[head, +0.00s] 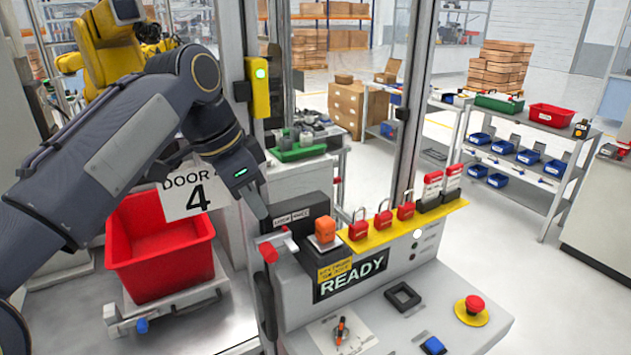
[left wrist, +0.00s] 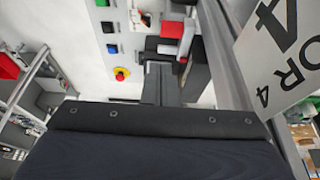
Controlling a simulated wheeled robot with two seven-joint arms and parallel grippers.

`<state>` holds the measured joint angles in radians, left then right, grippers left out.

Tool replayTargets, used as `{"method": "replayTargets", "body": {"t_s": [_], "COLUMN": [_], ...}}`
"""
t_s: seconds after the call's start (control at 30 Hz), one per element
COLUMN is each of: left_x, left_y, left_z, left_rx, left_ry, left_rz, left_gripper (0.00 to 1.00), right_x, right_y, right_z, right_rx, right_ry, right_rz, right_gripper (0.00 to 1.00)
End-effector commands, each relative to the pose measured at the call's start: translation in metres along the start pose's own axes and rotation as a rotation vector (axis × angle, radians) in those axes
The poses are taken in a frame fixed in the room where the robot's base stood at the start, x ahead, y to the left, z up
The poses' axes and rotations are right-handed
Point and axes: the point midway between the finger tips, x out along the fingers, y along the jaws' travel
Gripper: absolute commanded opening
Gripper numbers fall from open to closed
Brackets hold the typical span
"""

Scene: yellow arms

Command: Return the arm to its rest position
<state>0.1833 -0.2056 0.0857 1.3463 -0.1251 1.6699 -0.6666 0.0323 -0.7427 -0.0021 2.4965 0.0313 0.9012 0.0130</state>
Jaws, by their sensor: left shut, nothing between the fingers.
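My left arm reaches in from the left of the head view, dark grey with a black wrist. My left gripper (head: 262,212) points down just above and left of the console's black box (head: 302,217). Its fingers are together with nothing between them. In the left wrist view the gripper (left wrist: 157,72) shows as a dark shape in front of the console. A red-ended handle (head: 268,252) is just below the fingertips; I cannot tell whether they touch. My right gripper is not in view.
The console (head: 400,262) holds an orange block (head: 325,230), a READY display (head: 350,275), red padlocks on a yellow rail (head: 384,219) and a red emergency button (head: 474,305). A DOOR 4 sign (head: 196,192) hangs by my forearm, above a red bin (head: 160,250). A post (head: 405,130) stands behind the console.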

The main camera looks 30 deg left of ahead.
Motion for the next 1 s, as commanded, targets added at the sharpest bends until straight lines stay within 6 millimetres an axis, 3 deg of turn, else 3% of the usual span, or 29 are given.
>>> {"method": "replayTargets", "body": {"t_s": [0.2,0.33,0.47,0.7,0.83,1.0], "left_x": [0.003,0.025,0.076,0.184,0.223,0.243], "left_y": [0.002,0.016,0.050,0.123,0.151,0.165], "left_z": [0.001,0.011,0.034,0.088,0.109,0.121], "left_rx": [-0.005,-0.053,-0.174,-0.462,-0.573,-0.637], "left_ry": [0.002,0.021,0.070,0.171,0.202,0.218], "left_rz": [0.000,0.005,0.019,0.084,0.117,0.135], "left_gripper": [0.00,0.00,0.00,0.00,0.00,0.00], "right_x": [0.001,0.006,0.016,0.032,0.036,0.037], "right_y": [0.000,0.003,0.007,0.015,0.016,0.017], "right_z": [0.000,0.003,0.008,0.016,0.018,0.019], "right_rx": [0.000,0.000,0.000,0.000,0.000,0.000], "right_ry": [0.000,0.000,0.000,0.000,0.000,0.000], "right_rz": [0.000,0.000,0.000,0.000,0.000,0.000], "right_gripper": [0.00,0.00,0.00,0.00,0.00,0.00]}}
